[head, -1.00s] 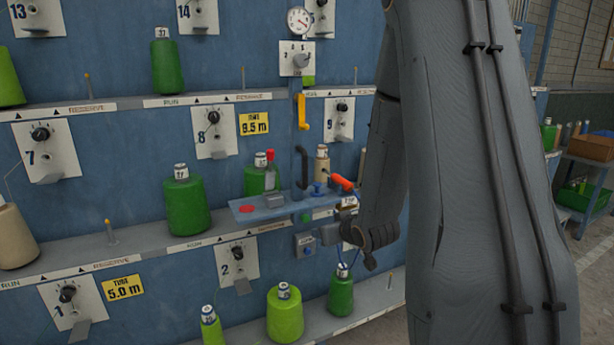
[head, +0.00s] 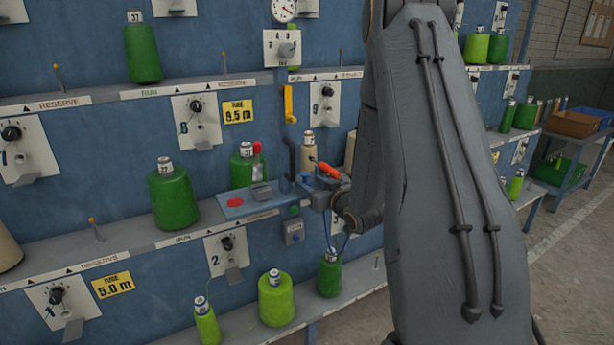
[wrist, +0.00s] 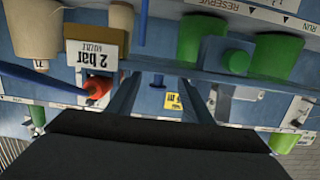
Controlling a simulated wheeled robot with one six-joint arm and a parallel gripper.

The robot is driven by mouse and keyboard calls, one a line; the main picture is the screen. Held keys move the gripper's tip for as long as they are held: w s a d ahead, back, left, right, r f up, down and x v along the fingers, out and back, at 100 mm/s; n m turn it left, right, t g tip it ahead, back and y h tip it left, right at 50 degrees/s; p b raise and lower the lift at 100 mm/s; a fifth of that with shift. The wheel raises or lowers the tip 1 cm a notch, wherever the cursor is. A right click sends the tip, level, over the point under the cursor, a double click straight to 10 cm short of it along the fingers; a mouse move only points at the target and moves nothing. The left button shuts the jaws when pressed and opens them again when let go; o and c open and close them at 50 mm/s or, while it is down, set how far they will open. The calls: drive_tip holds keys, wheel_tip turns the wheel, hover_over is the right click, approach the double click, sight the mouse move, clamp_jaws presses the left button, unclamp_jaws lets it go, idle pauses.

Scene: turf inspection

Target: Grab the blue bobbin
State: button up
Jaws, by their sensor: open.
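I cannot make out a blue bobbin in either view. The bobbins that show are green, light green or beige, such as a dark green bobbin (head: 173,198) on the middle shelf and a light green one (head: 276,302) on the lower shelf. My gripper (wrist: 156,88) shows in the wrist view with its two fingers apart and nothing seen between them. It faces the blue rack. In the head view, my arm covers part of the rack on the right, and my fingers cannot be made out.
A small blue shelf (head: 228,203) juts from the rack, with a red-orange handle (head: 329,170) at its right. A yellow lever (head: 288,104) hangs above. In the wrist view, a "2 bar" sign (wrist: 96,50) is close by. Open floor (head: 575,265) lies at right.

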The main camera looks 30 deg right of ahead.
drive_tip(key=shift+w+f, duration=0.15)
drive_tip(key=shift+w, duration=1)
drive_tip(key=c, duration=1.1)
